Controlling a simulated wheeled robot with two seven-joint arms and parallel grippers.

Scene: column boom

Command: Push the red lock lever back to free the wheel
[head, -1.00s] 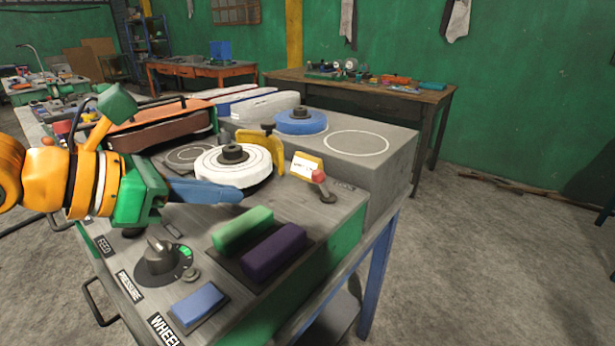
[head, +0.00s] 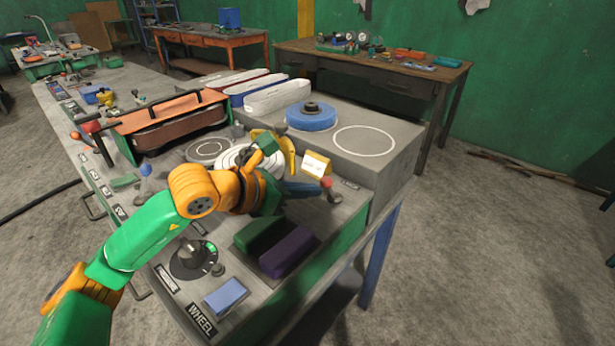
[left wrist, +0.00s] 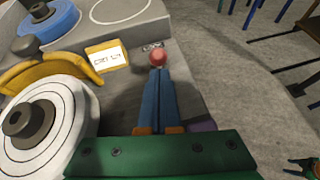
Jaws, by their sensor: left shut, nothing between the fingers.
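The red-knobbed lock lever (head: 327,184) stands near the right end of the bench top, beside a small label; it also shows in the left wrist view (left wrist: 158,57). My left gripper (head: 314,190) is shut and empty, its blue fingers pointing at the lever. In the left wrist view the fingertips (left wrist: 159,74) sit right at the knob and hide the lever's stem; I cannot tell whether they touch. The white wheel (left wrist: 72,97) with a dark hub lies left of the fingers, and my arm partly covers it in the head view (head: 233,156).
A yellow guard (left wrist: 40,71) curves beside the wheel, with a card (head: 316,163) next to it. A blue wheel (head: 310,119) sits on the raised grey block behind. Green and purple blocks (head: 287,250) lie in front, near a dial (head: 194,260).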

